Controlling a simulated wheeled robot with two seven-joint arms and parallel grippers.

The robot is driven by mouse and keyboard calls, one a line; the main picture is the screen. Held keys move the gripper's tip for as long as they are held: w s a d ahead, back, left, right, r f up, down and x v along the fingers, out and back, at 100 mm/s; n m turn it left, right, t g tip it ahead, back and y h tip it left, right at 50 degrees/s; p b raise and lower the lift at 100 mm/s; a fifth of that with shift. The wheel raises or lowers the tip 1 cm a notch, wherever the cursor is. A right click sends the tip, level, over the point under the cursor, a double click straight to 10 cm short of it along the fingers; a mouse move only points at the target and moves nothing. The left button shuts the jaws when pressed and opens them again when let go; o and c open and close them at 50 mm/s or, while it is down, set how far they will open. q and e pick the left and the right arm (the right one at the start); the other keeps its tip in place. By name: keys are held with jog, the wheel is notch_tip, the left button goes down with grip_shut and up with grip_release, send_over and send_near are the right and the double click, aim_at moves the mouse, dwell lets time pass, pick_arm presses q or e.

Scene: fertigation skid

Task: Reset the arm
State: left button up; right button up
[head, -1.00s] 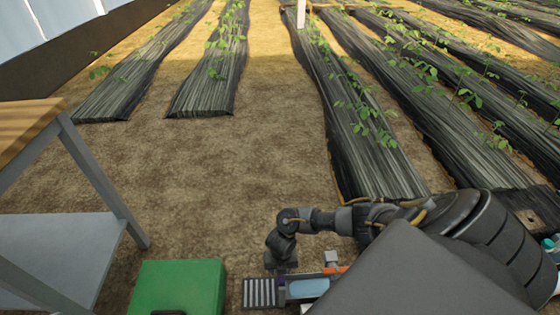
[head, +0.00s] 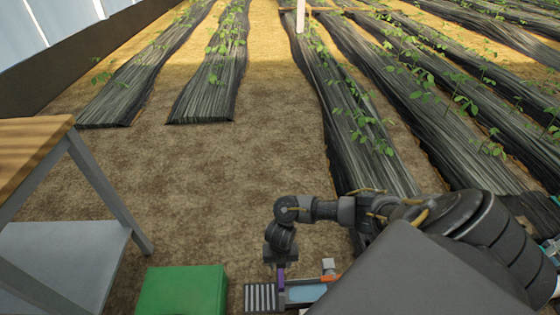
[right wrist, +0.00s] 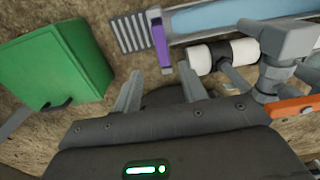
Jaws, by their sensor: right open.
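My right arm (head: 335,210) comes in from the right in the head view and bends down over the skid. My right gripper (right wrist: 160,68) is open in the right wrist view, its two grey fingers apart with nothing clearly held between them. A purple upright piece (right wrist: 160,42) shows just beyond the fingertips, next to a grey slatted panel (right wrist: 123,33). I cannot tell the distance between it and the fingers. In the head view the purple piece (head: 281,277) stands under my wrist. My left gripper is out of view.
A green box (head: 182,290) stands left of the skid. A white-and-black pipe (right wrist: 208,57), a grey valve body (right wrist: 288,38) and an orange part (right wrist: 292,108) lie right of the gripper. A wood-topped bench (head: 30,145) stands at left. Bare soil is open ahead, with plant rows beyond.

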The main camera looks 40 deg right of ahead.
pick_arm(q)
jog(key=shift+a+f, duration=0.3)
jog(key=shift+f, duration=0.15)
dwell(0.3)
